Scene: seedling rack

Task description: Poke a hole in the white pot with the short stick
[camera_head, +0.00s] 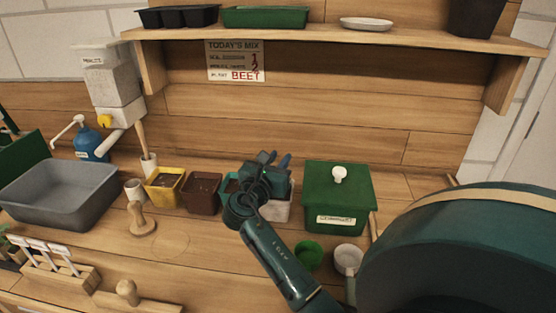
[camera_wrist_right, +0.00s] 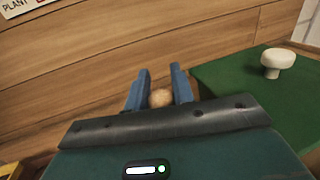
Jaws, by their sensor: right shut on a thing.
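The white pot (camera_head: 279,210) stands on the bench, with its upper part hidden behind my right gripper. My right gripper (camera_head: 272,162) is over the white pot, pointing away from me. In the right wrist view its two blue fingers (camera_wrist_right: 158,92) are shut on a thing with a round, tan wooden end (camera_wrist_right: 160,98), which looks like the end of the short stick. The rest of that stick is hidden, so I cannot tell whether its tip touches the soil. My left gripper is not in view.
A teal pot (camera_head: 228,185), a brown pot (camera_head: 202,191) and a yellow pot (camera_head: 164,186) stand left of the white pot. A green lidded box (camera_head: 330,211) is close on its right. A green cup (camera_head: 308,256) and a white cup (camera_head: 348,259) stand in front.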

